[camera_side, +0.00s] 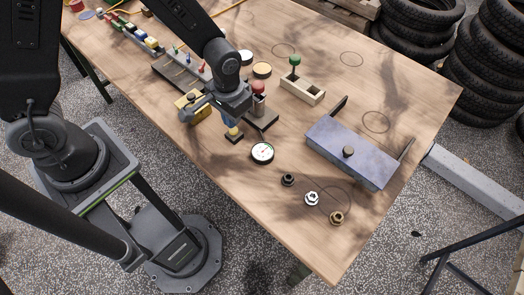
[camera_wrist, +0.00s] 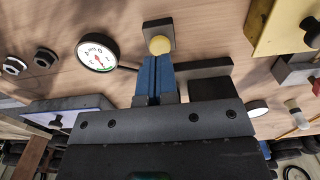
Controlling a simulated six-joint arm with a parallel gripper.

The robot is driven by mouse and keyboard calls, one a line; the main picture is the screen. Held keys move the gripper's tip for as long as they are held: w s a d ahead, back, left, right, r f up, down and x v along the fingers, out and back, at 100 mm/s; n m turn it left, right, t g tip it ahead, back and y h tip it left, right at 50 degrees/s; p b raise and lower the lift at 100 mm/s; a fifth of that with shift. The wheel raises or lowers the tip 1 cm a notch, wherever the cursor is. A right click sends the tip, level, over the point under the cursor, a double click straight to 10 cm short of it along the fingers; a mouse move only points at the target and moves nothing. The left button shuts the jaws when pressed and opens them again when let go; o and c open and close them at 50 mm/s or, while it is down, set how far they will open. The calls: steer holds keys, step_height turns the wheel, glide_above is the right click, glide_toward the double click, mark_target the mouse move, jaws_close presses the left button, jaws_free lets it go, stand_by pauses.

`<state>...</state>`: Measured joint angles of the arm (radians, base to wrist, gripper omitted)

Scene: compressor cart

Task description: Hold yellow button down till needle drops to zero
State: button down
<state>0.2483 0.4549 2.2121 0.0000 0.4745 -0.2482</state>
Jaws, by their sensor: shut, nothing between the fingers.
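The yellow button (camera_side: 234,131) sits on a small dark square base on the wooden table; it also shows in the wrist view (camera_wrist: 160,44). My gripper (camera_side: 231,121) is shut and empty, pointing down just over the button. In the wrist view its blue fingertips (camera_wrist: 156,60) reach the button's near edge; whether they touch or press it I cannot tell. The round white gauge (camera_side: 262,153) lies beside the button, and in the wrist view its dial (camera_wrist: 97,53) shows a red needle. The exact reading is too small to tell.
A yellow box (camera_side: 192,108) stands left of my gripper and a red-knobbed lever (camera_side: 258,88) close behind it. A blue-grey lidded box (camera_side: 352,152) stands at right. Several nuts, including a brass one (camera_side: 336,218), lie in front. Bare table lies left of the nuts.

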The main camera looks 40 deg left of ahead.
steer(key=shift+f, duration=0.15)
steer(key=shift+f, duration=0.35)
steer(key=shift+f, duration=0.9)
stand_by(0.6)
stand_by(1.7)
steer(key=shift+r, duration=3.5)
steer(key=shift+r, duration=0.15)
steer(key=s+a+r+t, duration=0.2)
steer(key=s+a+r, duration=0.2)
steer(key=r, duration=0.5)
steer(key=s+a+r+t, duration=0.3)
steer(key=s+r, duration=0.4)
steer(key=r, duration=0.3)
steer(key=shift+a+r+t, duration=0.3)
steer(key=shift+a, duration=0.3)
